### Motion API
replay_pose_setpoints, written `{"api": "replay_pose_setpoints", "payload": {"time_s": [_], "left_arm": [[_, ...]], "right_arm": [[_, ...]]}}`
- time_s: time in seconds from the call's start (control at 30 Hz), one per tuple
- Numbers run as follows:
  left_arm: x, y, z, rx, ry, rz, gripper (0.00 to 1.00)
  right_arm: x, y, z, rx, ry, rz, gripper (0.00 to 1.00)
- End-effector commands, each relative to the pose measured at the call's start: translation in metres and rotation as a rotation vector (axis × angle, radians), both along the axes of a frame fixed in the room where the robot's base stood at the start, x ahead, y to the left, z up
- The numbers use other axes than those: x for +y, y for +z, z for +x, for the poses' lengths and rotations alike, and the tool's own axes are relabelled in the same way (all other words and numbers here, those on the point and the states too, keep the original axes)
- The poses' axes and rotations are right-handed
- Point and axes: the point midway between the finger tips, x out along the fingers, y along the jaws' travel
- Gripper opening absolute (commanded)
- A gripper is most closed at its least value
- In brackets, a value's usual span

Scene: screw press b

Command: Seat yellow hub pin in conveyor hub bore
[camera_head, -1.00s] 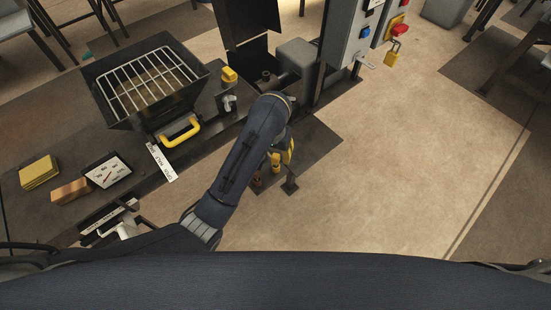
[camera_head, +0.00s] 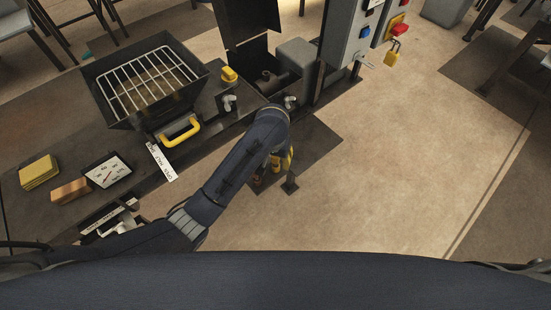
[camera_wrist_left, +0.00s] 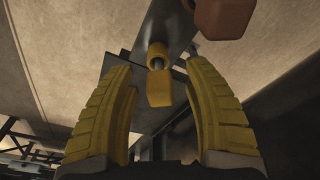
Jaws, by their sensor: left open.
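In the left wrist view the yellow hub pin (camera_wrist_left: 159,90) shows a block-like end and a rounded part with a grey band between them. It lies ahead of the gap between the two ribbed yellow fingers of my left gripper (camera_wrist_left: 160,85). The fingers are spread wide, with nothing held between them. In the head view my left gripper (camera_head: 287,160) is mostly hidden under my own forearm, low over a dark stand. A small yellow piece (camera_head: 275,164) beside it may be the pin. I cannot pick out the conveyor hub bore for certain. My right gripper is not in view.
A reddish-brown knob (camera_wrist_left: 222,18) is close to the pin. A grey control box (camera_head: 352,30) stands behind.

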Motion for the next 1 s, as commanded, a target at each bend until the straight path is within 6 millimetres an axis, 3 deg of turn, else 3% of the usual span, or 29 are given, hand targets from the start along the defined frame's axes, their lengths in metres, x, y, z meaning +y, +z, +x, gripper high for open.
{"api": "replay_pose_setpoints", "payload": {"time_s": [0.2, 0.63, 0.7, 0.73, 0.9, 1.0], "left_arm": [[0.0, 0.0001, 0.0, 0.0, 0.0, 0.0, 0.51], [-0.0001, 0.0002, -0.0001, 0.0, 0.0, -0.001, 0.01], [-0.0002, 0.0002, -0.0001, 0.0, 0.0, -0.001, 0.0], [-0.0002, 0.0002, -0.0001, 0.0, 0.0, -0.001, 0.21], [-0.0002, 0.0002, -0.0001, 0.0, 0.0, -0.001, 0.01], [-0.0002, 0.0001, -0.0002, 0.0, 0.0, -0.001, 0.0]], "right_arm": [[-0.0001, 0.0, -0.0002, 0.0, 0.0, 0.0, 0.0], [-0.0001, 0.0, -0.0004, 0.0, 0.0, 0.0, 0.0], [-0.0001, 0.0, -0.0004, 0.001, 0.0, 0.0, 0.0], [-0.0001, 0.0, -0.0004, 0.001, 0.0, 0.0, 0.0], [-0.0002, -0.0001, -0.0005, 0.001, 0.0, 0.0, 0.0], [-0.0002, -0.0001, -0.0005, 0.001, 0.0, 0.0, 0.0]]}}
